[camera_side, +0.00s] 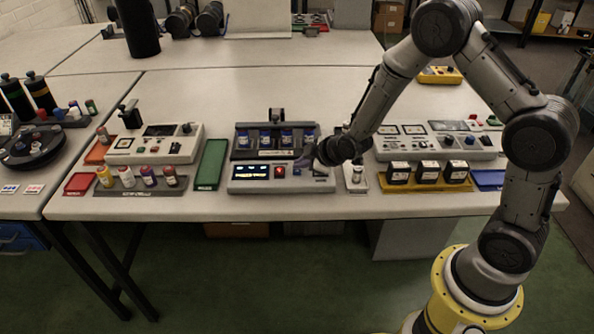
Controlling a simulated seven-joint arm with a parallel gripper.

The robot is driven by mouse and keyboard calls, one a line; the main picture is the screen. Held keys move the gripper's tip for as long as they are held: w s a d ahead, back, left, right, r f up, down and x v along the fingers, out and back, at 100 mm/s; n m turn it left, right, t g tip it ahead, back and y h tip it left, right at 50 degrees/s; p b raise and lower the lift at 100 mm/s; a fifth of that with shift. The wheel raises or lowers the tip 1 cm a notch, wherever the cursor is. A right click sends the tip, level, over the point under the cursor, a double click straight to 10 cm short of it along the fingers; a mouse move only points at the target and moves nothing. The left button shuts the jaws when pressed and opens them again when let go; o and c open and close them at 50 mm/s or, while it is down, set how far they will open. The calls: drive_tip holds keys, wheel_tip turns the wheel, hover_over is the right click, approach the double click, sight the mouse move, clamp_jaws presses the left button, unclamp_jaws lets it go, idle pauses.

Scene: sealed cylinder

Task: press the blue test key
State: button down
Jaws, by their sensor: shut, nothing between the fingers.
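A light grey console (257,186) stands near the front edge of the table, in the middle of the view. My gripper (305,161) comes in from the right and is shut and empty. Its tip is over the right part of the console, very close to the bluish key. I cannot tell whether it touches the key.
Behind the panel, several blue-labelled vials (265,139) stand in a dark rack. A green tray (210,164) lies to the left. A small white-capped cylinder (357,175) stands to the right, beside black boxes (428,172) on a yellow tray.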

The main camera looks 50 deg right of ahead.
sight(301, 173)
drive_tip(key=shift+f, duration=0.4)
idle(0.7)
drive_tip(key=shift+r, duration=0.8)
drive_tip(key=shift+r, duration=2.5)
